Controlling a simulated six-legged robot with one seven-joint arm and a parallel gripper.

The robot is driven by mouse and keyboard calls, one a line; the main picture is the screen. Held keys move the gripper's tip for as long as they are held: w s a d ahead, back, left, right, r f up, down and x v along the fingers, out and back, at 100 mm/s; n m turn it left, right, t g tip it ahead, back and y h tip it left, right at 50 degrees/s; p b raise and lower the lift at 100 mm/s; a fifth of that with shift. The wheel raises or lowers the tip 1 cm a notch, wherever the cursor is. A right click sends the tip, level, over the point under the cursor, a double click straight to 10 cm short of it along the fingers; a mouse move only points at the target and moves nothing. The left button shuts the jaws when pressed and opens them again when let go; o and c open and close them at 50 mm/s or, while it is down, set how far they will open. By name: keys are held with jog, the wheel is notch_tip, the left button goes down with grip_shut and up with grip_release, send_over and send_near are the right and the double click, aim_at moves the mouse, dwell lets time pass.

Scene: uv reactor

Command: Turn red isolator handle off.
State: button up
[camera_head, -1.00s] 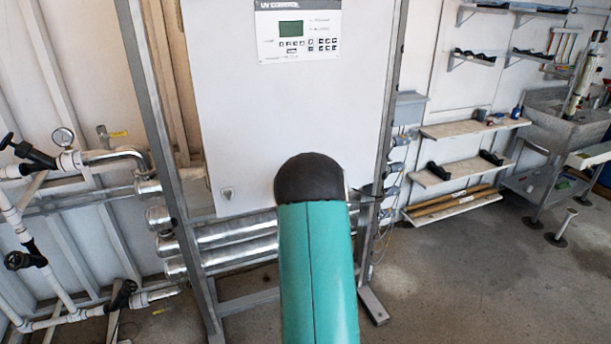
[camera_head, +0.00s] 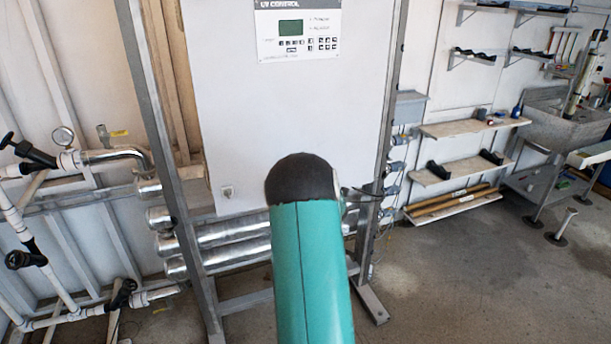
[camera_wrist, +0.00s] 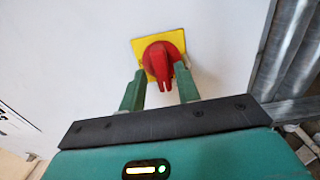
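The red isolator handle (camera_wrist: 160,62) sits on a yellow square plate (camera_wrist: 143,46) on the white cabinet face in the wrist view. Its grip part points down toward my gripper in that picture. My gripper (camera_wrist: 160,82) is open, with one green finger to each side of the handle's lower part. The right finger is close to the handle; I cannot tell whether either finger touches it. In the head view my teal arm with its dark rounded joint hides the handle and the gripper. The UV control cabinet (camera_head: 245,110) stands behind it.
A metal frame (camera_head: 150,110) carries the cabinet, with silver reactor tubes (camera_head: 235,232) low behind it. White pipes with black valves (camera_head: 35,153) are at left. Shelves (camera_head: 470,127) and a sink (camera_head: 560,120) are at right.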

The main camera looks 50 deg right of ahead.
jog(key=shift+a+f, duration=0.1)
jog(key=shift+f, duration=0.2)
